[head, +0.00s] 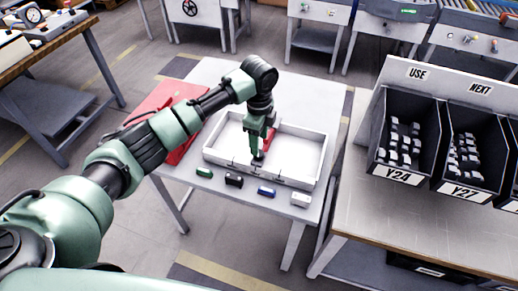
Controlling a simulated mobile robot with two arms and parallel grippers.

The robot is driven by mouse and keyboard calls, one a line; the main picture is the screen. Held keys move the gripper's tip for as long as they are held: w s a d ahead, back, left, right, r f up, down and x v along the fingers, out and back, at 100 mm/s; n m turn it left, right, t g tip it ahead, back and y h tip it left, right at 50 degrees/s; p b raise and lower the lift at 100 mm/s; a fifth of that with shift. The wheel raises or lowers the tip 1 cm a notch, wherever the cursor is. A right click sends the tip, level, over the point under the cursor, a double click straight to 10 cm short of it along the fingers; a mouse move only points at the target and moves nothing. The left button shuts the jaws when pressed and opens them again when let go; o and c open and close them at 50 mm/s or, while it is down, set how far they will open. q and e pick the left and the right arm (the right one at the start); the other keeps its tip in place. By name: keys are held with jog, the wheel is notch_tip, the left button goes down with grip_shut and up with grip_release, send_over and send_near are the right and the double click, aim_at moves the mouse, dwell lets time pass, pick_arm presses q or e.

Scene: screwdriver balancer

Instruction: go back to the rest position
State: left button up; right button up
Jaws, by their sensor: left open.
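My left arm comes in from the left and reaches over the white table (217,75). My left gripper (258,157) points down at a white divided tray (305,153), with its tips over or inside it. A small red part shows beside the gripper; its contact with the jaws cannot be told. My right gripper is not in view.
Green (204,172), black (234,180), blue (266,191) and white (300,199) blocks lie along the table's front edge. A red case (160,99) lies at the left, partly behind my arm. Dark bins Y24 (408,140) and Y27 (470,150) stand on the right bench.

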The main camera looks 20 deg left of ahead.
pick_arm(q)
jog(key=shift+r, duration=1.05)
